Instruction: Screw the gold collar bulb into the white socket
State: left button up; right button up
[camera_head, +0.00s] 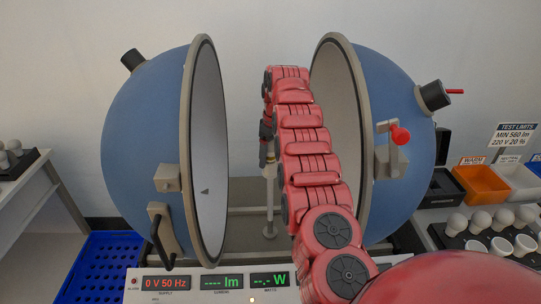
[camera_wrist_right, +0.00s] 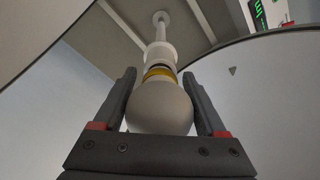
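The gold collar bulb (camera_wrist_right: 160,108) is a white round bulb with a gold band at its neck. In the right wrist view its base end points at the white socket (camera_wrist_right: 160,51) and is in line with it. A dark strip shows between the gold band and the socket, so I cannot tell how deep the base sits. My right gripper (camera_wrist_right: 159,84) has its fingers against both sides of the bulb. In the head view this gripper (camera_head: 265,132) is between the two sphere halves, above the post, partly hidden by my arm. My left gripper is out of view.
Blue sphere halves (camera_head: 135,150) and (camera_head: 392,90) stand open on both sides of my arm. A meter panel (camera_head: 190,290) is in front. On the right are a bulb rack (camera_head: 465,241), an orange bin (camera_head: 484,184) and a white bin (camera_head: 520,180). A blue crate (camera_head: 100,270) is at lower left.

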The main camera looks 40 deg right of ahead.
jog(key=c, duration=0.4)
jog(key=shift+a+f+m+b, duration=0.1)
jog(key=shift+f+m+b, duration=0.15)
jog(key=shift+m+b, duration=0.5)
jog(key=shift+r+m+b, duration=0.1)
jog(key=shift+m+b, duration=0.2)
jog(key=shift+m, duration=0.45)
jog(key=shift+r+m+h, duration=0.15)
jog(key=shift+m+h, duration=0.15)
jog(key=shift+m, duration=0.8)
jog(key=shift+a+r+m+p, duration=0.1)
jog(key=shift+m+p, duration=0.45)
jog(key=shift+m, duration=0.35)
jog(key=m+p, duration=0.3)
jog(key=m, duration=0.1)
jog(key=m+h+p, duration=0.1)
jog(key=m+p, duration=0.1)
jog(key=shift+r+m+g+p, duration=0.25)
jog(key=shift+m+g+p, duration=0.05)
jog(key=shift+m, duration=0.1)
jog(key=shift+f+m, duration=0.35)
jog(key=shift+m, duration=0.15)
jog(key=o, duration=1.3)
jog(key=shift+c, duration=0.2)
